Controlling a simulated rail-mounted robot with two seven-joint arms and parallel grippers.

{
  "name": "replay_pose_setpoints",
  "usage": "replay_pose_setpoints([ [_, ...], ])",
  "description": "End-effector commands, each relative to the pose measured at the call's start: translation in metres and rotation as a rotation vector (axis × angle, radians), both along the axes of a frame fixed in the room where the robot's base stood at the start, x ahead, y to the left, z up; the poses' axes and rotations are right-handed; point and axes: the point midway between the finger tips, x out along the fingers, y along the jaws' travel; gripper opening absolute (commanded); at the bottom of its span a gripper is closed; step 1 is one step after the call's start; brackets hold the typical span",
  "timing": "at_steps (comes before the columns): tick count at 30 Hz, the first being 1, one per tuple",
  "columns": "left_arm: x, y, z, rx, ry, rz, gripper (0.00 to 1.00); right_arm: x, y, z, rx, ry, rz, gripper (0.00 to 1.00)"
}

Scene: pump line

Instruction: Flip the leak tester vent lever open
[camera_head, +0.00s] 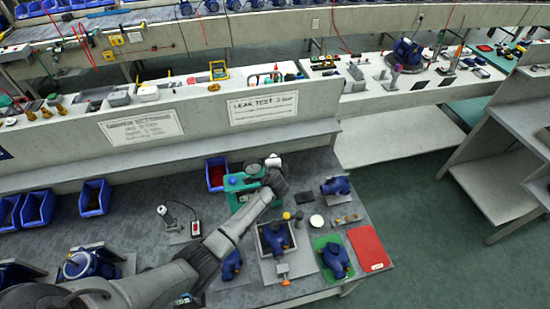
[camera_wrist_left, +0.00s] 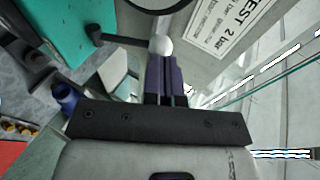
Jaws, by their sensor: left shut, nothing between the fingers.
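The leak tester (camera_head: 236,183) is a teal box on the bench below the "LEAK TEST 2 bar" sign, partly hidden behind my left arm. Its teal body (camera_wrist_left: 62,25) fills the upper left of the left wrist view. A dark vent lever (camera_wrist_left: 125,40) reaches right from a dark pivot to a white ball knob (camera_wrist_left: 160,45). My left gripper (camera_wrist_left: 165,62) is shut and empty, its fingertips right at the knob; I cannot tell whether they touch it. In the head view my left gripper (camera_head: 273,170) is over the tester's right side. My right gripper is not in view.
Blue pumps (camera_head: 336,186), a grey tray (camera_head: 276,241), a green mat (camera_head: 332,257) and a red mat (camera_head: 368,248) lie to the right and front. The sign (camera_wrist_left: 232,22) is on the panel behind.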

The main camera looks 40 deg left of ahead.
Motion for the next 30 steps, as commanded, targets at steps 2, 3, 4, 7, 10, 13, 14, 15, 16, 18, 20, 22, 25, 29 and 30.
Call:
replay_pose_setpoints([
  [2,0.003,0.005,0.005,-0.039,0.028,0.002,0.00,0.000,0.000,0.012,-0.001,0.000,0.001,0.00],
  [3,0.004,0.006,0.005,-0.058,0.040,0.001,0.00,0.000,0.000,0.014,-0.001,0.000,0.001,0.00],
  [4,0.005,0.007,0.004,-0.071,0.049,0.002,0.00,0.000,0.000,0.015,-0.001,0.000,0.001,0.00],
  [7,0.006,0.010,0.002,-0.069,0.050,0.000,0.00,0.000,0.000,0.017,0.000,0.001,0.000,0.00],
  [10,0.008,0.012,0.001,-0.068,0.049,-0.001,0.00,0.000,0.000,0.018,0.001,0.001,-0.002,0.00],
  [13,0.009,0.013,0.001,-0.068,0.049,-0.001,0.00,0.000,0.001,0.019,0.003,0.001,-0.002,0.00],
  [14,0.009,0.014,0.000,-0.067,0.049,0.000,0.00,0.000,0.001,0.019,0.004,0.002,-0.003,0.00],
  [15,0.010,0.014,0.000,-0.067,0.049,0.000,0.00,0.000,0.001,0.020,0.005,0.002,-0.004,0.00],
  [16,0.010,0.014,0.000,-0.067,0.048,0.000,0.00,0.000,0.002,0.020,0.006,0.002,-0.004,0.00],
  [18,0.010,0.015,0.000,-0.067,0.048,0.000,0.00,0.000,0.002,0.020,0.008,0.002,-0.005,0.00],
  [20,0.010,0.015,0.000,-0.066,0.048,0.001,0.00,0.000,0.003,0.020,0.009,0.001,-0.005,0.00],
  [22,0.010,0.016,0.000,-0.066,0.048,0.001,0.00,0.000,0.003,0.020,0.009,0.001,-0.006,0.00],
  [25,0.010,0.016,0.000,-0.066,0.048,0.001,0.00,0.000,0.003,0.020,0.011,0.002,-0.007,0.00],
  [29,0.010,0.016,0.000,-0.065,0.049,0.001,0.00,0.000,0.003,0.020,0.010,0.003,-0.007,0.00],
  [30,0.010,0.016,0.000,-0.065,0.049,0.001,0.00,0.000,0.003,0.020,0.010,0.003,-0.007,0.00],
])
